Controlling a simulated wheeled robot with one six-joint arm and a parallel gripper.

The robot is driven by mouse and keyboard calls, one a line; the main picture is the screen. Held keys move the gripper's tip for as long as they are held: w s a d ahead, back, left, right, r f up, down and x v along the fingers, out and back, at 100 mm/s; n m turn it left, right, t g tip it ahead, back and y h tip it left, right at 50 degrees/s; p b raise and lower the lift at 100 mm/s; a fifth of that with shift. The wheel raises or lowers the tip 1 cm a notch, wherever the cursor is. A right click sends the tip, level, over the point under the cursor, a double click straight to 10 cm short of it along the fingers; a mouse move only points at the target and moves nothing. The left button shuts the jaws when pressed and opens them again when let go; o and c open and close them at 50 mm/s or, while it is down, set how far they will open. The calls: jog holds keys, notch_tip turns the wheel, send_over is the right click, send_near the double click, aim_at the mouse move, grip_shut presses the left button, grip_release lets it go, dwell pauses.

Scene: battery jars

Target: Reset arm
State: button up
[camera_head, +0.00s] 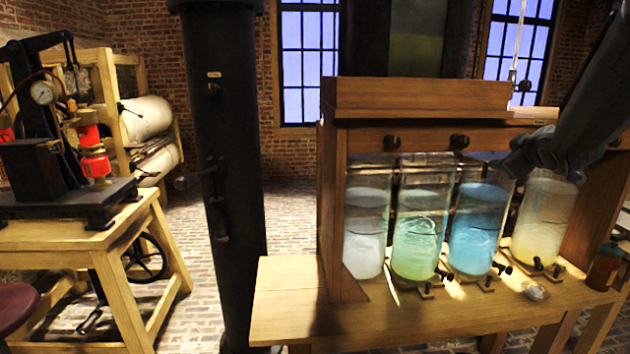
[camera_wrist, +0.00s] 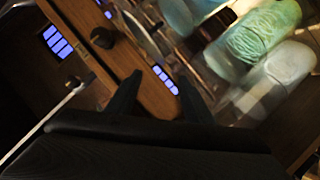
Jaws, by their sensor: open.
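My arm enters the head view at the upper right. My gripper (camera_head: 518,163) is in front of the tops of the blue jar (camera_head: 478,228) and the pale yellow jar (camera_head: 543,222), partly covering their rims. In the wrist view its two dark fingers (camera_wrist: 160,98) stand apart with nothing between them. A wooden beam with a dark knob (camera_wrist: 103,38) lies beyond them. The green jar (camera_head: 418,230) and the cloudy white jar (camera_head: 365,232) stand to the left in the rack; they also show in the wrist view, green (camera_wrist: 265,28) and white (camera_wrist: 280,78).
The wooden rack (camera_head: 420,98) with dark knobs surrounds the jars. Small taps and a clear dish (camera_head: 536,291) are on its bench. A dark column (camera_head: 222,150) stands left of it. A press with a gauge (camera_head: 42,92) sits on a table at far left. Brick floor between is open.

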jog(key=s+a+f+m+g+y, duration=0.1)
jog(key=s+a+f+m+g, duration=0.25)
jog(key=s+a+f, duration=0.65)
jog(key=s+a+f+m+g+y, duration=0.15)
jog(key=s+a+f+g, duration=0.35)
jog(key=s+a+f, duration=0.6)
jog(key=s+a+f+m+g, duration=0.1)
jog(key=s+a+f+g, duration=0.3)
jog(key=s+a, duration=0.5)
jog(key=shift+s+a+y, duration=0.35)
jog(key=shift+s, duration=0.3)
